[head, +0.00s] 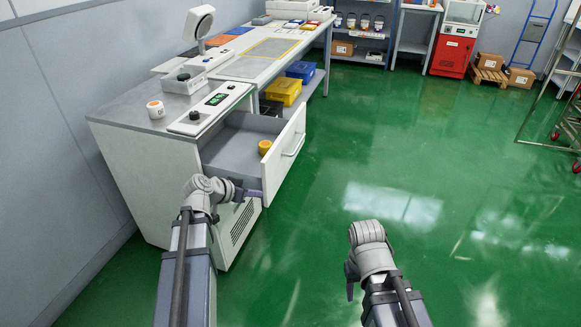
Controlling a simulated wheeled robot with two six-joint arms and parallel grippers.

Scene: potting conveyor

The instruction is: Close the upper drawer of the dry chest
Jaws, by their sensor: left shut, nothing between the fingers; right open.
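The dry chest (140,165) is a pale grey cabinet at the left with a control strip and green display on top. Its upper drawer (284,158) is pulled out to the right, with a white front and a bar handle (293,146). A yellow-orange round item (265,147) lies inside it. My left gripper (256,194) is shut and empty, at the near end of the drawer front, low down; I cannot tell whether it touches. My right gripper (350,284) is open and empty over the floor, right of the chest, apart from the drawer.
A small white and orange jar (155,109) stands on the chest top. A workbench (262,50) with yellow (284,90) and blue bins continues behind. A red cabinet (451,55) and boxes are at the back; a metal rack is at the right. The green floor (400,160) between is clear.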

